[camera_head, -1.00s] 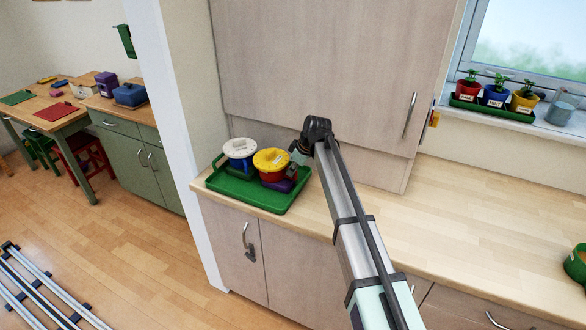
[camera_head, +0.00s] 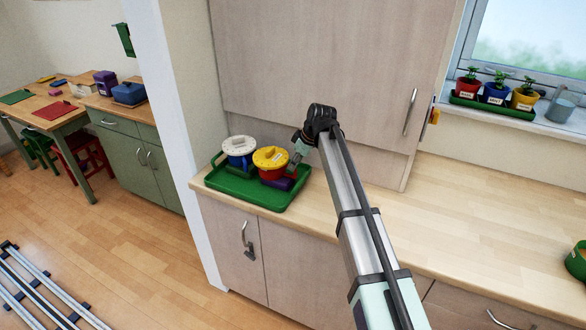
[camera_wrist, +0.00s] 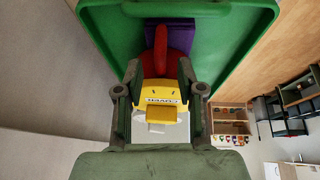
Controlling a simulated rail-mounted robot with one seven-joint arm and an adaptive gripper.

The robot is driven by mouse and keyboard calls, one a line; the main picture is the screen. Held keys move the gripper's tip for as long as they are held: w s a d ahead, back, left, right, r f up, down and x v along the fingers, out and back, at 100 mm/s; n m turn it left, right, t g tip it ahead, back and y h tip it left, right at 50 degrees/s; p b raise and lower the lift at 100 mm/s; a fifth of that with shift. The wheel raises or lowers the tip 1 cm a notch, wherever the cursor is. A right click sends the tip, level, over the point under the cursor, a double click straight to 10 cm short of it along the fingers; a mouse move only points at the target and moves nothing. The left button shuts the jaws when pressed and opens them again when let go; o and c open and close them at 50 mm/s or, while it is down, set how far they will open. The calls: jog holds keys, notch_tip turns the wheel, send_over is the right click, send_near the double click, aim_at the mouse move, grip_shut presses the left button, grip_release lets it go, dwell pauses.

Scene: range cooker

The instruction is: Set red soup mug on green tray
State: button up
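The red soup mug (camera_head: 268,174) with a yellow lid stands on the green tray (camera_head: 257,199), right of a blue mug (camera_head: 240,160) with a white lid. A purple item (camera_head: 283,184) lies low beside the red mug, partly hidden. My gripper (camera_head: 294,163) is just right of the red mug. In the wrist view, the fingers of my gripper (camera_wrist: 157,80) are apart, with the yellow lid (camera_wrist: 160,92) showing between them; red (camera_wrist: 181,40) and purple (camera_wrist: 165,28) parts show beyond. Contact between fingers and mug cannot be told.
The tray sits at the left end of the wooden counter (camera_head: 470,220), below a tall cabinet (camera_head: 310,60). The counter to the right is mostly clear, with a green container (camera_head: 577,262) at its far right. Potted plants (camera_head: 495,95) stand on the windowsill.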

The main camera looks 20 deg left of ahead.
jog(key=b+v, duration=0.2)
jog(key=v, duration=0.6)
jog(key=shift+r, duration=0.3)
jog(key=shift+s+d, duration=0.1)
